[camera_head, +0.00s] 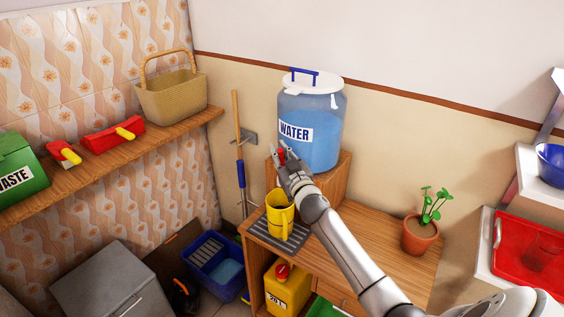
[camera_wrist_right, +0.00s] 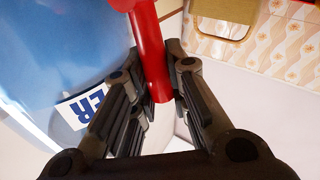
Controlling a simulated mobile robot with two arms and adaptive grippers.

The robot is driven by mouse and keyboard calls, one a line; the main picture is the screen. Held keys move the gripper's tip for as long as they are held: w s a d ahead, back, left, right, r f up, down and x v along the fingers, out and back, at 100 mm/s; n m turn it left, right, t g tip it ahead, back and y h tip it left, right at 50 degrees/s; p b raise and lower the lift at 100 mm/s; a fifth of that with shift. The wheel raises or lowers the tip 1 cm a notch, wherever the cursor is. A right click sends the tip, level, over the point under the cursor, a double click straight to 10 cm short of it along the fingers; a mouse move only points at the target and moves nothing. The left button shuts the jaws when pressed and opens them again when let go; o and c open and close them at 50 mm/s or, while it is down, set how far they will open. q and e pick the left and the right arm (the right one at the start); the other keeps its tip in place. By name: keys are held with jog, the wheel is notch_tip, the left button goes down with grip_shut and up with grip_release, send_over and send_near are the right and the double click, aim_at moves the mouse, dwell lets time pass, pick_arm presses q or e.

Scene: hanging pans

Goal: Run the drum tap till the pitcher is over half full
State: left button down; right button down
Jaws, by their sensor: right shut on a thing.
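The blue water drum (camera_head: 312,128) with a white lid and a "WATER" label stands on a wooden block on the table. My right gripper (camera_head: 281,153) is at the drum's lower front, shut on the red tap lever (camera_wrist_right: 156,60), which lies between its fingers in the right wrist view. In the head view the tap is mostly hidden by the gripper. The yellow pitcher (camera_head: 279,213) stands upright on a grey slatted mat (camera_head: 262,234) below the gripper. Its water level cannot be seen. My left gripper is not in view.
A potted plant (camera_head: 420,235) stands at the table's right. A yellow can (camera_head: 288,290) sits under the table. A shelf (camera_head: 120,150) at left holds a basket (camera_head: 171,97) and red items. A blue bucket (camera_head: 215,265) stands on the floor.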

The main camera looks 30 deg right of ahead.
jog(key=shift+s+a+f+n+t+y+b, duration=0.25)
jog(key=shift+a+n+t+b, duration=0.25)
jog(key=shift+n+b, duration=0.8)
jog(key=shift+s+a+f+n+t+y+b, duration=0.1)
jog(key=shift+a+f+n+t+y+b, duration=0.35)
jog(key=shift+b, duration=1.55)
jog(key=shift+s+a+f+n+t+y+b, duration=0.15)
jog(key=shift+a+n+t+b, duration=0.35)
jog(key=shift+n+b, duration=0.9)
jog(key=shift+d+r+m, duration=0.1)
jog(key=shift+m, duration=0.15)
jog(key=c, duration=1.4)
grip_release()
jog(key=shift+s, duration=0.1)
jog(key=v, duration=1.2)
jog(key=shift+c, duration=0.3)
